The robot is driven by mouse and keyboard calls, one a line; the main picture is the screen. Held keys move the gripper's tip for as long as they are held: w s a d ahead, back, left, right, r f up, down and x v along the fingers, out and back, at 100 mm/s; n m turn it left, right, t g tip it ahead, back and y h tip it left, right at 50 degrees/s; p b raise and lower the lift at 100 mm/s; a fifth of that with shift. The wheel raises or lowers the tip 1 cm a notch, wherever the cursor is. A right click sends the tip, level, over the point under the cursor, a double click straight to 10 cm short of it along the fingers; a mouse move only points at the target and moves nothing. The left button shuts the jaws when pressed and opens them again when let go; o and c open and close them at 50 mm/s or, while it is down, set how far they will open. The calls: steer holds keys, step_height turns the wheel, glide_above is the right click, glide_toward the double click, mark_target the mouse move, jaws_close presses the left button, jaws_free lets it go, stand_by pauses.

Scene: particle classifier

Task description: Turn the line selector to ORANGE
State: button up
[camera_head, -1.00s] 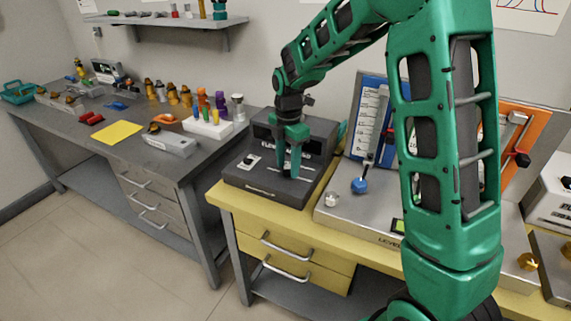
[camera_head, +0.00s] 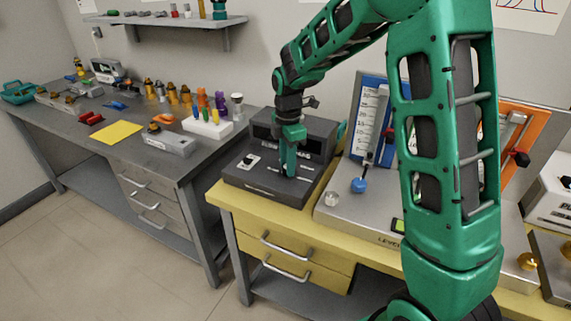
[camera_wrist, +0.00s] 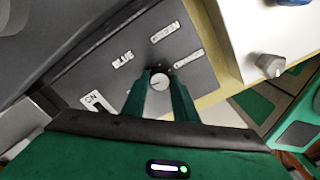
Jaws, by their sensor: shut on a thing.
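The line selector is a small round dial (camera_wrist: 159,81) on a dark panel, partly covered by my fingers. Three labels surround it in the wrist view: BLUE (camera_wrist: 123,61), GREEN (camera_wrist: 165,33) and ORANGE (camera_wrist: 188,57). I cannot tell for certain which label its pointer faces. My gripper (camera_wrist: 164,88) is shut on the selector, one green finger on each side. In the head view my gripper (camera_head: 289,171) points down onto the dark machine (camera_head: 265,184) on the yellow bench, and hides the selector.
An ON switch (camera_wrist: 97,101) sits on the same panel. To the right stands a grey unit with a blue knob (camera_head: 359,185) and a clear knob (camera_head: 332,199). A grey bench (camera_head: 75,139) with several small items is at the left.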

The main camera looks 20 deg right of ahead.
steer(key=m, duration=0.4)
steer(key=shift+w+r+m, duration=0.1)
steer(key=shift+w+m, duration=0.05)
steer(key=shift+m, duration=0.15)
steer(key=m, duration=0.3)
steer(key=shift+m, duration=0.3)
steer(key=m, duration=0.4)
steer(key=shift+w, duration=0.1)
steer(key=m, duration=0.8)
steer(key=shift+r+m, duration=0.1)
steer(key=shift+m, duration=0.2)
steer(key=m, duration=0.4)
steer(key=shift+m, duration=0.3)
steer(key=m, duration=0.4)
steer(key=shift+m, duration=0.3)
steer(key=shift+d+m, duration=0.1)
steer(key=shift+m, duration=1.5)
